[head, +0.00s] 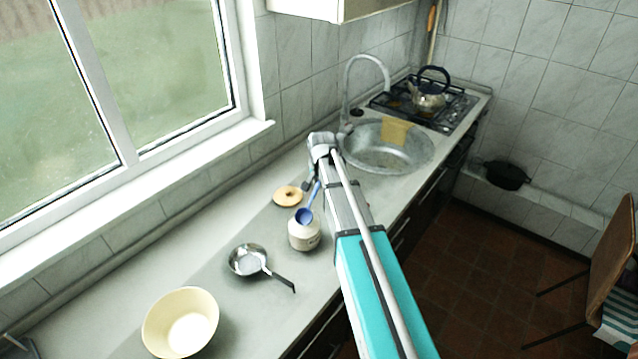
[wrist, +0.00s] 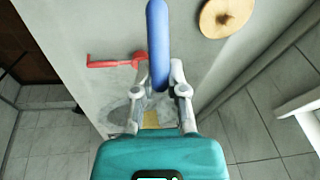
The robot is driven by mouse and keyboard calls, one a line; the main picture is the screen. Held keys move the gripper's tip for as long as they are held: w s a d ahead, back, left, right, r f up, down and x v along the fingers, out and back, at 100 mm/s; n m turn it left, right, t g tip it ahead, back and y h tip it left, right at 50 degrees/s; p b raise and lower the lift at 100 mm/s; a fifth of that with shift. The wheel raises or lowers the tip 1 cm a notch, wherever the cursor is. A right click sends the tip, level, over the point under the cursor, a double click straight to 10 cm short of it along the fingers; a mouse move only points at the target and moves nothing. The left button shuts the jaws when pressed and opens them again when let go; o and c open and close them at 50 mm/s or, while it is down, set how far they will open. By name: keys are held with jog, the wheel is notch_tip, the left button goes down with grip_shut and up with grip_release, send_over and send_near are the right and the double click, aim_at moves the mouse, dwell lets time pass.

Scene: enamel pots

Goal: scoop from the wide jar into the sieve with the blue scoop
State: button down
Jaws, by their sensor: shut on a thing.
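My gripper (head: 313,178) is shut on the handle of the blue scoop (head: 305,215); the blue handle (wrist: 158,45) also shows between the fingers (wrist: 160,85) in the wrist view. The scoop hangs tilted, its bowl down at the mouth of the white wide jar (head: 304,240). I cannot tell whether the bowl is above the rim or partly inside. The jar's contents are hidden. The metal sieve (head: 245,258) with a dark handle sits on the counter, left of and nearer than the jar. The scoop's bowl is out of the wrist view.
A round wooden lid (head: 287,195) lies behind the jar. A cream bowl (head: 182,322) stands at the near left. A sink (head: 390,148) and a stove with a kettle (head: 430,97) are farther back. A red object (wrist: 115,62) shows in the wrist view. The window wall bounds the left.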

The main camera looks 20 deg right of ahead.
jog(key=shift+g+y, duration=0.5)
jog(key=shift+s+a+f+b, duration=0.15)
jog(key=shift+f+b, duration=1.1)
jog(key=shift+f, duration=0.15)
jog(key=shift+s+a+f+b, duration=0.1)
jog(key=shift+f+b, duration=1.1)
jog(key=shift+f, duration=0.2)
jog(key=shift+r, duration=0.2)
